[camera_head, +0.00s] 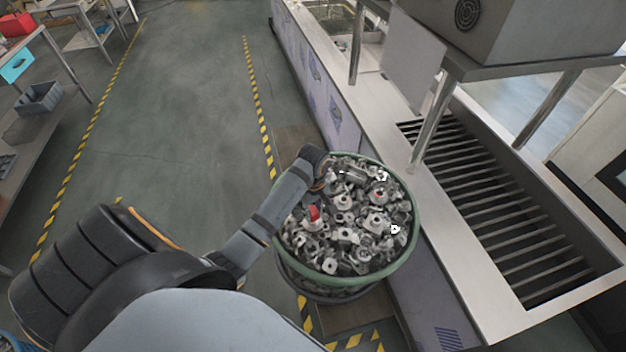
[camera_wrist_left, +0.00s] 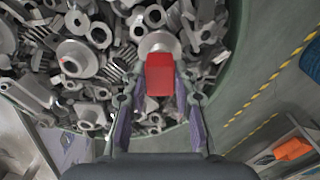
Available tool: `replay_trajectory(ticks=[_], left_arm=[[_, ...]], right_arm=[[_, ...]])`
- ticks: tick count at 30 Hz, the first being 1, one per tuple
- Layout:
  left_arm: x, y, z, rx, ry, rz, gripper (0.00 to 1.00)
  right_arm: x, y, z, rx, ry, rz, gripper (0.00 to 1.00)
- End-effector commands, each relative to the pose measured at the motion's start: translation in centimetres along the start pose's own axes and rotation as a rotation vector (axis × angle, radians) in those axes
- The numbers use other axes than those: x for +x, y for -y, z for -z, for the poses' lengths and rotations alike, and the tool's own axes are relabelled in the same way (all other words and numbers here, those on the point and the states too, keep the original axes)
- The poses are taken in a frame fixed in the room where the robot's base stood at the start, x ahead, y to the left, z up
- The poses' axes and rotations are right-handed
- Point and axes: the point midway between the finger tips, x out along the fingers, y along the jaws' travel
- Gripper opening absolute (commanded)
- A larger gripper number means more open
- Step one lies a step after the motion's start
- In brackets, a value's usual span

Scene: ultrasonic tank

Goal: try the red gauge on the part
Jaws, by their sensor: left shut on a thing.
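The red gauge (camera_wrist_left: 160,76) is a small red block between the fingers of my left gripper (camera_wrist_left: 160,92) in the left wrist view. The fingers are shut on it. Its far end overlaps a round, pale metal part (camera_wrist_left: 158,43) in the bin; I cannot tell whether they touch. In the head view my left arm reaches over the bin, and a small red patch (camera_head: 314,212) shows among the metal parts near the wrist. The fingers are hard to make out there. My right gripper is not in view.
A round green-rimmed bin (camera_head: 372,279) is heaped with grey metal parts. To its right stands a long metal counter (camera_head: 437,232) with a slatted tank (camera_head: 500,215). Open floor (camera_head: 190,110) with yellow-black tape lies to the left, beyond it a shelf with a grey crate (camera_head: 40,97).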

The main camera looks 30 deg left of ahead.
Motion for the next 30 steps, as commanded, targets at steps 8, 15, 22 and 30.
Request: replay_trajectory(ticks=[8,15,22,30], left_arm=[[0.1,0.1,0.0,0.000,0.001,0.002,0.00],[-0.3,0.0,0.0,0.000,0.001,0.001,0.00],[-1.4,0.0,0.0,0.000,0.000,0.000,0.00],[-2.6,0.0,0.0,0.000,-0.001,-0.001,0.00]], right_arm=[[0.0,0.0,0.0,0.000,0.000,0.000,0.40],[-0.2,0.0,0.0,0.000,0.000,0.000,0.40],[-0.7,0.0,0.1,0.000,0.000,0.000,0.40],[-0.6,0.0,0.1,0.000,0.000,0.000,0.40]])
